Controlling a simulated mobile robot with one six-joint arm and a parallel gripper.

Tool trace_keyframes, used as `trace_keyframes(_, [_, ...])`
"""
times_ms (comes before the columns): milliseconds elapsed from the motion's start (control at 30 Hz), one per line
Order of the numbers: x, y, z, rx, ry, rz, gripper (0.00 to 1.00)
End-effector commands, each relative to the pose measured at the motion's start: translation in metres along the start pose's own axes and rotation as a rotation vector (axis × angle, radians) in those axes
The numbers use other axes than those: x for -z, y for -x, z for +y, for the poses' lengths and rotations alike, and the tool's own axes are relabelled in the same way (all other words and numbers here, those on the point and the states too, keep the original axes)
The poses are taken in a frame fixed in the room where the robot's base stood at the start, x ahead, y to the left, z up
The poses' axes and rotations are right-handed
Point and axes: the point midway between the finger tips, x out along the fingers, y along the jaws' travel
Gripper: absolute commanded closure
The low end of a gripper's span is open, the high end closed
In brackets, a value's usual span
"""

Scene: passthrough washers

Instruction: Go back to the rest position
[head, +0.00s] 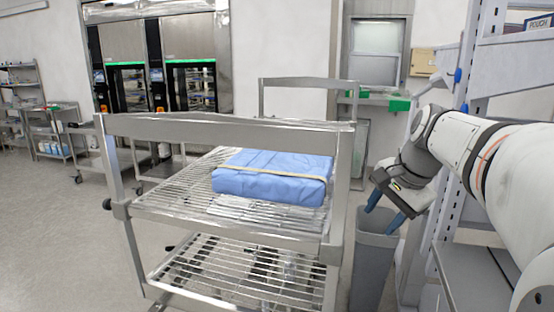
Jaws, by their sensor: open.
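My gripper (380,219) hangs at the right of the head view, at the end of my white arm. Its two blue fingers point down and stand apart, with nothing seen between them. The gripper is apart from the blue wrapped pack (270,184), to its right in the picture. The pack has a tan strip across its top and lies on the upper wire shelf of a steel cart (230,131).
A grey bin (372,262) stands behind and below my gripper. A shelving rack (468,70) is close to my arm on the right. Two washers (190,88) with green strips stand at the back left. Open floor (55,235) lies left of the cart.

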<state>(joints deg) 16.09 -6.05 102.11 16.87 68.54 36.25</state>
Motion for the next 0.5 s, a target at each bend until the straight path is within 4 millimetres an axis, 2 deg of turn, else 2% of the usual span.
trace_keyframes(33, [-0.024, -0.016, 0.021, -0.031, 0.105, 0.016, 0.55])
trace_keyframes(200, [-0.088, -0.085, 0.090, -0.129, 0.485, 0.021, 0.55])
trace_keyframes(300, [-0.119, -0.119, 0.129, -0.173, 0.690, 0.010, 0.55])
trace_keyframes(400, [-0.141, -0.143, 0.160, -0.205, 0.850, -0.003, 0.55])
trace_keyframes(500, [-0.153, -0.157, 0.180, -0.224, 0.954, -0.012, 0.55])
